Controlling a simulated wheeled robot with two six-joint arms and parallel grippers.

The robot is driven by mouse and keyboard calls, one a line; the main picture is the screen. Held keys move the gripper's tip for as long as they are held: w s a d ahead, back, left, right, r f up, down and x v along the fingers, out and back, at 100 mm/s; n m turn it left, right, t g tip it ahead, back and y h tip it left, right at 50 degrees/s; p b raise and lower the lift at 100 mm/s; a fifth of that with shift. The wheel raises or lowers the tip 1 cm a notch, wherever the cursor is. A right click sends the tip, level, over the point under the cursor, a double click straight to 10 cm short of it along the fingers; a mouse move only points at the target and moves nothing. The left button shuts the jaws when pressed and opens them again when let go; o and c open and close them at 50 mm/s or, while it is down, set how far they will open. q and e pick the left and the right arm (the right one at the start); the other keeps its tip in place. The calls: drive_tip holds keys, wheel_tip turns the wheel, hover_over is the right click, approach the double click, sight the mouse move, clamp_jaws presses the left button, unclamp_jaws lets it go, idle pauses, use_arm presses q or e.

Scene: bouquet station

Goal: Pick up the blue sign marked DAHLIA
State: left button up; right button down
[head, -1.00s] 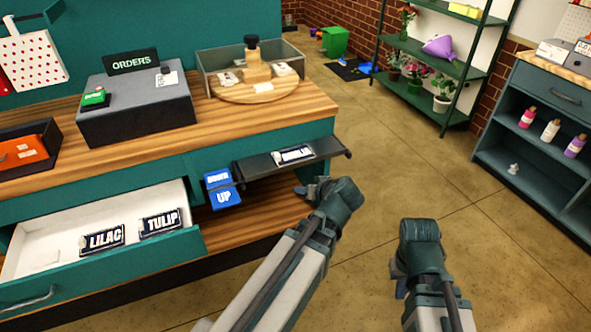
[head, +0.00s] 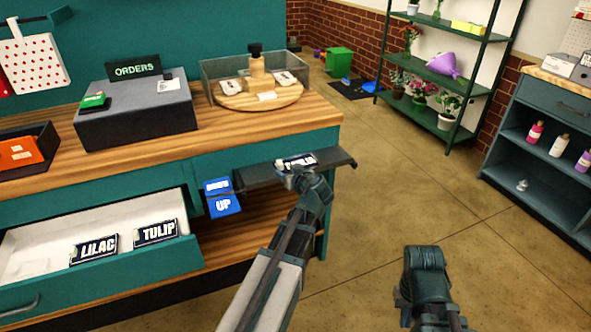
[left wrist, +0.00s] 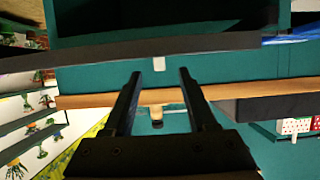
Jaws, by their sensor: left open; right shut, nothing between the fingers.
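A dark blue sign with white lettering and a small white tab (head: 300,161) lies on the pulled-out dark shelf (head: 335,160); its word is partly covered and too small to read surely. My left gripper (head: 286,172) is at the shelf's front edge, just before the sign, its fingers largely hidden in the head view. In the left wrist view my left gripper (left wrist: 158,76) is open, and a small white tab (left wrist: 159,64) shows between the fingertips, not gripped. My right gripper (head: 401,308) is shut and empty, low over the floor, mostly hidden by its own wrist.
The open drawer (head: 30,265) holds signs marked LILAC (head: 94,249) and TULIP (head: 157,232). The counter (head: 225,125) rises behind the shelf. Floor to the right is open.

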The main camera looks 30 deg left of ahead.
sight(282, 166)
use_arm(q)
drive_tip(key=shift+r+b+x, duration=0.2)
drive_tip(key=shift+b+x, duration=0.55)
drive_tip(key=shift+x, duration=2.2)
drive_tip(key=shift+w, duration=0.1)
clamp_jaws()
